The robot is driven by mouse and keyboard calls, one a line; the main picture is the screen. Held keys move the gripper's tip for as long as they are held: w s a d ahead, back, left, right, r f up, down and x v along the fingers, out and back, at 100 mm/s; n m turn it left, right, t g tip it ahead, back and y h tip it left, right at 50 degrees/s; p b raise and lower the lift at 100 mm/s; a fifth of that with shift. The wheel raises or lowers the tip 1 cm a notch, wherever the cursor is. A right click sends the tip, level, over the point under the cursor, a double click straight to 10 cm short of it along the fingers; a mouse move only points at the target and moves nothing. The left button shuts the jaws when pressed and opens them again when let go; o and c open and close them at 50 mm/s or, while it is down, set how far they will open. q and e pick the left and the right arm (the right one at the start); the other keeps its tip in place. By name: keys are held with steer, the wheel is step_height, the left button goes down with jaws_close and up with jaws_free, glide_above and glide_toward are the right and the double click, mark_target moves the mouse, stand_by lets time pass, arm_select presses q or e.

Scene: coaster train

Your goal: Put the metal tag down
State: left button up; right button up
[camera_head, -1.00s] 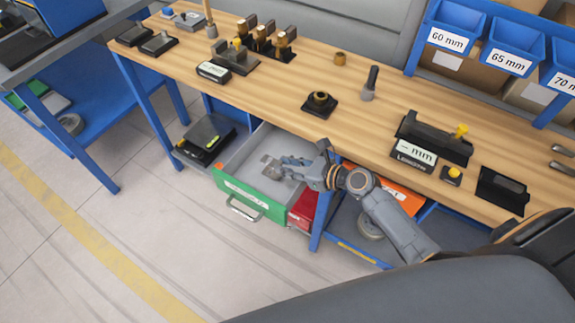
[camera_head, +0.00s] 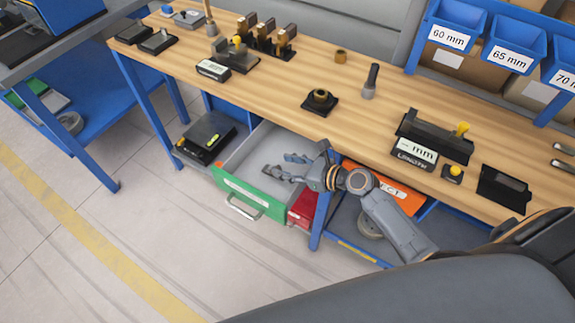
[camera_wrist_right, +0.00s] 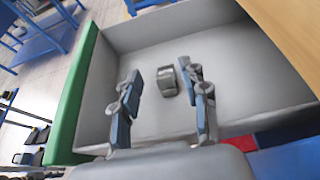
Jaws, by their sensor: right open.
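The metal tag (camera_wrist_right: 167,81) is a small grey piece in the right wrist view. It lies on the light grey floor of the open drawer, between my right gripper's fingertips. My right gripper (camera_head: 279,164) reaches into the drawer and is open. In the right wrist view, the two fingers (camera_wrist_right: 160,76) stand apart on either side of the tag, with a gap to the left finger. The drawer has a green front (camera_head: 250,194) with a label and a handle. In the head view the tag is hard to make out by the fingers. My left gripper is not in view.
The wooden workbench (camera_head: 300,85) above holds several fixtures, including a length gauge (camera_head: 415,153). A red drawer (camera_head: 303,208) and an orange one (camera_head: 385,190) are to the right of the open drawer. The drawer floor around the tag is bare.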

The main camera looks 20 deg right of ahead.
steer(key=shift+r, duration=0.3)
steer(key=shift+r+p, duration=0.45)
steer(key=shift+r, duration=0.05)
steer(key=v, duration=1.2)
steer(key=shift+f+b, duration=0.25)
steer(key=shift+b, duration=0.2)
